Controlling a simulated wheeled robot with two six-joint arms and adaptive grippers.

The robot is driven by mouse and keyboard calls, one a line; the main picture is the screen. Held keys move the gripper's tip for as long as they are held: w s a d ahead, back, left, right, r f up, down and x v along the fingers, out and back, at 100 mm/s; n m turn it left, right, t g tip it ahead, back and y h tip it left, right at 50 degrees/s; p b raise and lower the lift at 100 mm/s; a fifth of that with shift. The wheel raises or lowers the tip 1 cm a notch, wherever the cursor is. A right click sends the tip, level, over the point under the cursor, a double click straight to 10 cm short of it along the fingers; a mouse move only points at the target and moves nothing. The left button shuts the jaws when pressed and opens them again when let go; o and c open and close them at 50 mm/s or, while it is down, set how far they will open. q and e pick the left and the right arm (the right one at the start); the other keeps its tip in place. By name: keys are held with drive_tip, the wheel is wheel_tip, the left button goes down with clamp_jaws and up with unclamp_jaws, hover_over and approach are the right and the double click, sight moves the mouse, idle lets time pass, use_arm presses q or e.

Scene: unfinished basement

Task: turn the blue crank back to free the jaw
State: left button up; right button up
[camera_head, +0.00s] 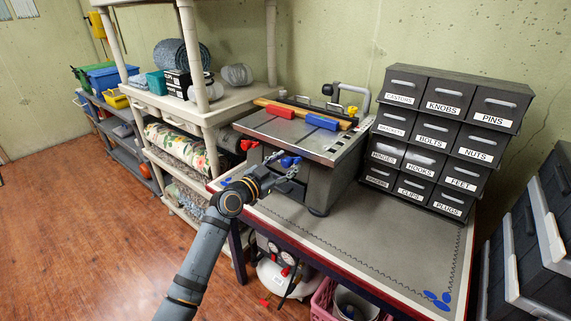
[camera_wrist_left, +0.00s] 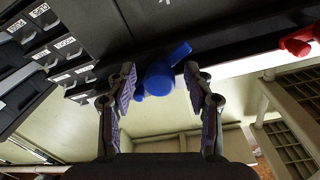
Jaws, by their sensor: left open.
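The blue crank (camera_head: 290,161) sticks out from the front of the grey metal bench vise table (camera_head: 335,152). In the left wrist view the blue crank (camera_wrist_left: 160,78) lies between the fingertips of my left gripper (camera_wrist_left: 160,97), with a gap on either side. My left gripper (camera_head: 283,172) is open and partly covers the crank in the head view. A red crank (camera_head: 249,144) is to the left on the same front; it also shows in the left wrist view (camera_wrist_left: 298,39). A red block (camera_head: 279,111) and a blue block (camera_head: 321,122) sit on top. My right gripper is out of view.
A drawer cabinet (camera_head: 428,147) with labels stands right of the vise table on the workbench (camera_head: 365,235). A beige shelf unit (camera_head: 231,103) stands to the left.

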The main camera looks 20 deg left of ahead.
use_arm(q)
drive_tip(key=shift+w, duration=0.1)
clamp_jaws()
idle(0.3)
drive_tip(key=shift+n, duration=0.4)
